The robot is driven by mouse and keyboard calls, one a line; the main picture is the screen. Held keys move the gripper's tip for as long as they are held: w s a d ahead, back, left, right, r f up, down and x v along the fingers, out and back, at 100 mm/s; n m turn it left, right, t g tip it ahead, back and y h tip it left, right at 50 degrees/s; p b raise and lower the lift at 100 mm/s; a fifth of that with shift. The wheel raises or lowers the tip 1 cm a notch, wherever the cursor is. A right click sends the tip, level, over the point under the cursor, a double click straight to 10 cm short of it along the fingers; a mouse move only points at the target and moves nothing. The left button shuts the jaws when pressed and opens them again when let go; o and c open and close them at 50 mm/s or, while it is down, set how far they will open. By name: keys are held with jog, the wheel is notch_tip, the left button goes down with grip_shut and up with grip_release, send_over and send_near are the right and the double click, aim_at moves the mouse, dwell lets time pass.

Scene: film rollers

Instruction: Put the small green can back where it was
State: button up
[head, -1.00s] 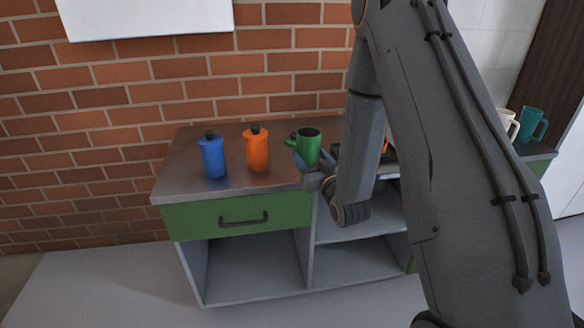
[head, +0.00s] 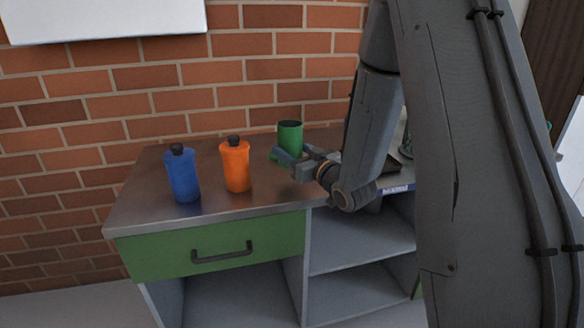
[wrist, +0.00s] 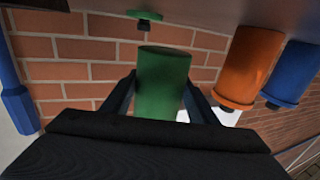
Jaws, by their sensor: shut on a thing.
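A green can (head: 290,137) with a dark round top is held by my gripper (head: 285,158) at the back of the counter, right of the orange bottle. In the wrist view the green can (wrist: 162,85) stands between the two fingers of my gripper (wrist: 160,80), which is shut on it. In the head view the fingers hide its lower part, and I cannot tell whether its base touches the counter. A small green piece with a dark end (wrist: 144,20) shows beyond the can in the wrist view.
An orange bottle (head: 235,166) and a blue bottle (head: 183,174) stand left of the can on the counter (head: 150,205). Behind is a brick wall. A green drawer (head: 205,250) and open shelves are below. My arm hides much of the counter's right side.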

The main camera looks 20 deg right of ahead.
jog(key=shift+f, duration=2.35)
jog(key=shift+f, duration=0.15)
jog(key=o, duration=1.4)
jog(key=shift+s+d, duration=0.15)
jog(key=shift+s, duration=0.05)
jog(key=b+v, duration=0.1)
jog(key=v, duration=1)
jog(key=shift+s, duration=0.25)
jog(key=shift+d, duration=0.1)
